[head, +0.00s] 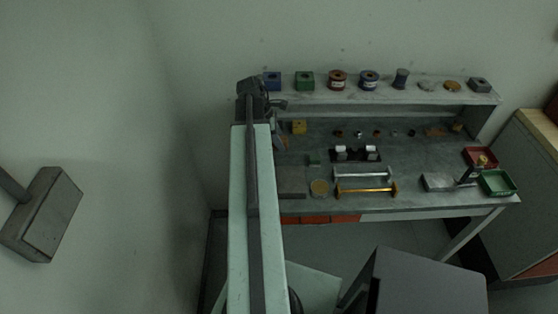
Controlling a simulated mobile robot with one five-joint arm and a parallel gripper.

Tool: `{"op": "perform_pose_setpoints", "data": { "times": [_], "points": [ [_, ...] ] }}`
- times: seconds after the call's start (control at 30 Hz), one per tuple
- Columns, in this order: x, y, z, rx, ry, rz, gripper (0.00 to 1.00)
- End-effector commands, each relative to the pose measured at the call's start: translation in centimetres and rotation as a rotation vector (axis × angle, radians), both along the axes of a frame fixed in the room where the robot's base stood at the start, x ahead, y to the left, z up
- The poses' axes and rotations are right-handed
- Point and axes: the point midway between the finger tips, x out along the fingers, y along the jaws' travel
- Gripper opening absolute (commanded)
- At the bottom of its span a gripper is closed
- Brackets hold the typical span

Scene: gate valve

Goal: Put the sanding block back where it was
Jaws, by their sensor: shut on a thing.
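My arm reaches up from the bottom of the head view to the left end of a grey workbench (430,150). My gripper (279,104) is small and dark at the arm's far end, by the left end of the bench's raised shelf (390,97). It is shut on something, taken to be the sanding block. The held thing is mostly hidden by the arm and too small to make out. No sanding block can be told for sure elsewhere on the bench.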

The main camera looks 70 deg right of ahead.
Motion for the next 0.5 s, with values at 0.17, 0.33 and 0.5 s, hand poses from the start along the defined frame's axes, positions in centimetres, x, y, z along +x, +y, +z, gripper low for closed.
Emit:
{"op": "perform_pose_setpoints", "data": {
  "times": [0.17,0.33,0.5],
  "points": [
    [0.0,0.0,-3.3,0.0,0.0,0.0,0.0],
    [0.0,0.0,-3.9,0.0,0.0,0.0,0.0],
    [0.0,0.0,-6.8,0.0,0.0,-0.001,0.0]
  ]
}}
